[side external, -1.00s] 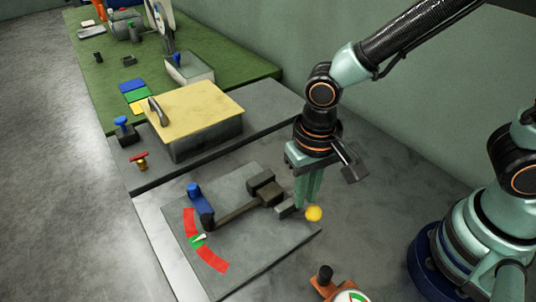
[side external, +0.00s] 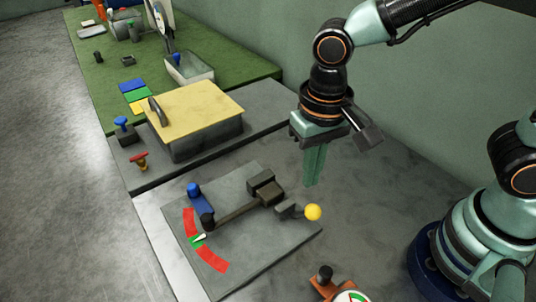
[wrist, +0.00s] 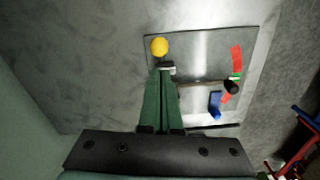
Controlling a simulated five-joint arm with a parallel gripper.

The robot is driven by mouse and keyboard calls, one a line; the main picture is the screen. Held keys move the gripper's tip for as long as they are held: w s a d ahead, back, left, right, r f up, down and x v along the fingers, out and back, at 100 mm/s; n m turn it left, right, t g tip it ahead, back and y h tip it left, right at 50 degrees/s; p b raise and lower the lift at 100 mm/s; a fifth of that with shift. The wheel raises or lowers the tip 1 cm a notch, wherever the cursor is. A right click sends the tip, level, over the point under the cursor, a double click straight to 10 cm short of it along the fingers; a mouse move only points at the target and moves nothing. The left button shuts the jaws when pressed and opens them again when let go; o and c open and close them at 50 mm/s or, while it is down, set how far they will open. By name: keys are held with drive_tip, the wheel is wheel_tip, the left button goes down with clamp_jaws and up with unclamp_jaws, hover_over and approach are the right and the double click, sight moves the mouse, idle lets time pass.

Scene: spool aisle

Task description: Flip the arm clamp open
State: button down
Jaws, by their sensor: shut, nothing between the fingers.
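The arm clamp sits on a grey plate (side external: 250,258). Its dark arm (side external: 236,211) lies low from a block (side external: 262,186) to a black knob (side external: 207,220), beside a blue piece (side external: 201,199). A yellow ball (side external: 313,212) is at the other end, by a small grey bracket (side external: 288,209). A white pointer (side external: 199,238) is at the green part of a red and green scale (side external: 212,259). My gripper (side external: 312,184) is shut and empty, pointing down above the ball end. In the wrist view its green fingers (wrist: 163,80) reach toward the bracket, with the ball (wrist: 159,46) beyond.
A box with a yellow lid (side external: 195,108) and handle stands behind the plate. A blue knob (side external: 123,125) and a red-handled valve (side external: 139,160) are left of it. An orange base with a dial (side external: 349,295) is at the front. Bare surface lies right of the plate.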

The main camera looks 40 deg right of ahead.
drive_tip(key=shift+s+a+r, duration=0.15)
drive_tip(key=shift+s+r, duration=1.5)
drive_tip(key=shift+r, duration=0.1)
drive_tip(key=w+d+r+n+t, duration=0.1)
drive_tip(key=w+d+r+t, duration=0.1)
drive_tip(key=d, duration=0.7)
drive_tip(key=w+d+r+n+t, duration=0.1)
drive_tip(key=w+d+r+t, duration=0.2)
drive_tip(key=d, duration=0.5)
drive_tip(key=shift+w+d+r, duration=0.35)
drive_tip(key=shift+w+r, duration=0.4)
drive_tip(key=shift+w, duration=0.15)
